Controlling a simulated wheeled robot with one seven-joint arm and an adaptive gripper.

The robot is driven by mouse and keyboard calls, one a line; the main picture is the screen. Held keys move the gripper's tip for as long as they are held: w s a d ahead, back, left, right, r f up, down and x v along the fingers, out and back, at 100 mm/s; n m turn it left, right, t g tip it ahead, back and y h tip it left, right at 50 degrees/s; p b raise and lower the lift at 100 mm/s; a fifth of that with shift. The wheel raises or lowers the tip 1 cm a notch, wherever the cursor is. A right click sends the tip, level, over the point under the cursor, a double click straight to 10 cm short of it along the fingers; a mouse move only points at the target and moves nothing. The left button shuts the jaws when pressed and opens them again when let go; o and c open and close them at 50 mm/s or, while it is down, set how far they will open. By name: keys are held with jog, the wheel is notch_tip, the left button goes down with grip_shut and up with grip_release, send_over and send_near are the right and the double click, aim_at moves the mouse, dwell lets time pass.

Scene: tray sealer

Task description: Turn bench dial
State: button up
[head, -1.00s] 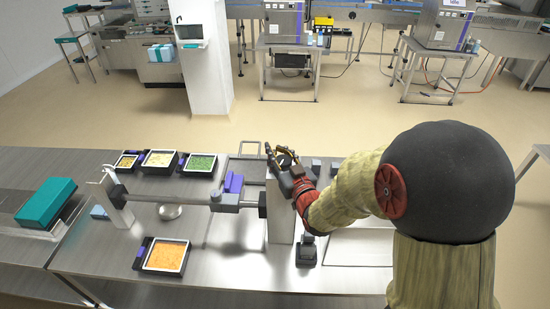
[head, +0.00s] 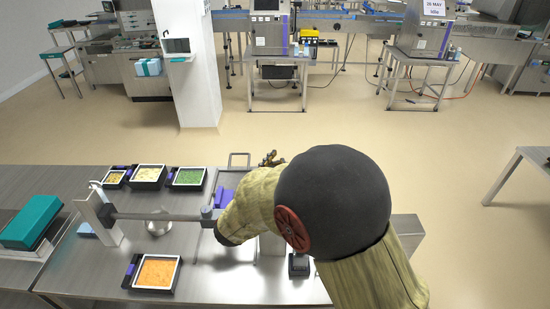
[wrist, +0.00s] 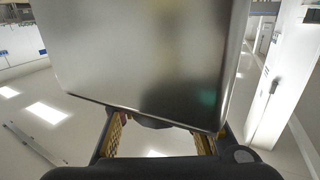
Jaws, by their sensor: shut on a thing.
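My gripper (wrist: 157,126) shows in the wrist view with a yellow-padded finger on either side of a dark piece, which looks like the bench dial (wrist: 150,122). The fingers are closed on it, just under the lower edge of a large brushed-metal face (wrist: 150,55). In the head view only a bit of my gripper (head: 270,158) shows past my arm, at the bench's far edge. My arm hides the dial and most of the metal housing there. Any mark on the dial cannot be read.
On the steel bench (head: 95,265) stand food trays, among them an orange one (head: 157,272) and a green one (head: 188,177). A horizontal bar (head: 160,216) crosses it to the left of my arm. A teal box (head: 30,222) lies at far left.

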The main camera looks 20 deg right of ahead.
jog(key=m+g+h+p, duration=0.1)
jog(key=g, duration=0.1)
jog(key=s+m+g+h+p, duration=0.1)
jog(key=m+g, duration=0.1)
jog(key=d+m+g+h+p, duration=0.1)
jog(key=h, duration=0.1)
jog(key=shift+s+r+m+g+p, duration=0.2)
jog(key=shift+m+g+p, duration=0.1)
jog(key=shift+g+p, duration=0.1)
jog(key=shift+s+d+m+g+h+p, duration=0.1)
jog(key=shift+s+m+g+h+p, duration=0.2)
jog(key=shift+m+g+p, duration=0.75)
jog(key=shift+s+d+m+g+h, duration=0.1)
jog(key=shift+s+m+g+h, duration=0.2)
jog(key=shift+m+g, duration=0.85)
jog(key=shift+s+m+g+h+p, duration=0.35)
jog(key=shift+g+p, duration=0.2)
jog(key=shift+g, duration=1.25)
jog(key=shift+f, duration=0.1)
jog(key=o, duration=1.4)
jog(key=shift+c, duration=0.2)
jog(key=a, duration=1.2)
jog(key=shift+w, duration=0.3)
